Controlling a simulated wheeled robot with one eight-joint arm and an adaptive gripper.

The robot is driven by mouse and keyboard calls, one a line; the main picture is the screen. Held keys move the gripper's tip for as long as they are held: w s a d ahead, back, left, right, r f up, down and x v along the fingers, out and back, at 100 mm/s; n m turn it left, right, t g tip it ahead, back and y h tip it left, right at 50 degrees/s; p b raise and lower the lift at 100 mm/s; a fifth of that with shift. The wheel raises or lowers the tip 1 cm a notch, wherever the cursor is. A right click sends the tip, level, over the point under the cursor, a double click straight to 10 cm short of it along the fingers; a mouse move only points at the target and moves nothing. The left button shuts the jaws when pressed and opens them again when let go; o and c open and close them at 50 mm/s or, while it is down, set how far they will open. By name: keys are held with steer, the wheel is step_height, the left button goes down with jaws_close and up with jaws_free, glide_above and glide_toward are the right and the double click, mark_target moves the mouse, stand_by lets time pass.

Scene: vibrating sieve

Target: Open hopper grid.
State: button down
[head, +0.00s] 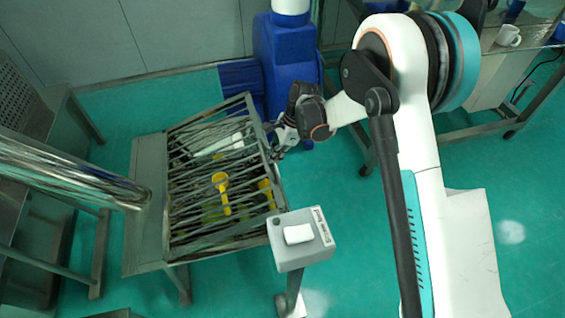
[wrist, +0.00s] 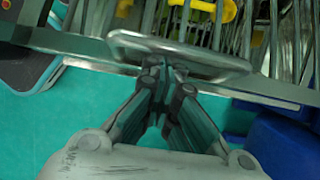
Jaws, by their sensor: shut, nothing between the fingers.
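The hopper grid (head: 205,152) is a grey metal frame with many parallel bars over the hopper (head: 146,215), in the middle left of the head view. I cannot tell whether it is slightly raised. My gripper (head: 276,134) is at the grid's right side. In the wrist view my gripper (wrist: 165,74) is shut and empty, with its fingertips at the handle, overlapping it in the picture. I cannot tell whether they touch it.
A yellow scoop (head: 225,205) shows among the bars. A grey control box (head: 300,236) stands at the hopper's front right corner. A blue machine (head: 286,55) stands behind. A metal pipe (head: 70,172) reaches in from the left.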

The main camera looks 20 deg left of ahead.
steer(key=s+a+r+t+h+p, duration=0.2)
steer(key=s+a+r+p, duration=0.2)
steer(key=a+r, duration=0.45)
steer(key=s+a+r+t+h+p, duration=0.1)
steer(key=s+a+r+h+p, duration=0.35)
steer(key=r, duration=0.75)
steer(key=s+a+r+p, duration=0.1)
steer(key=s+a+r, duration=0.1)
steer(key=s+a, duration=0.2)
steer(key=s+a+r+y+p, duration=0.1)
steer(key=s+a+r, duration=0.2)
steer(key=a, duration=0.7)
steer(key=s+a+r+y+p, duration=0.1)
steer(key=s+a+r, duration=0.1)
steer(key=s+a, duration=0.4)
steer(key=shift+a+r, duration=0.2)
steer(key=shift+a, duration=0.8)
steer(key=shift+s, duration=0.15)
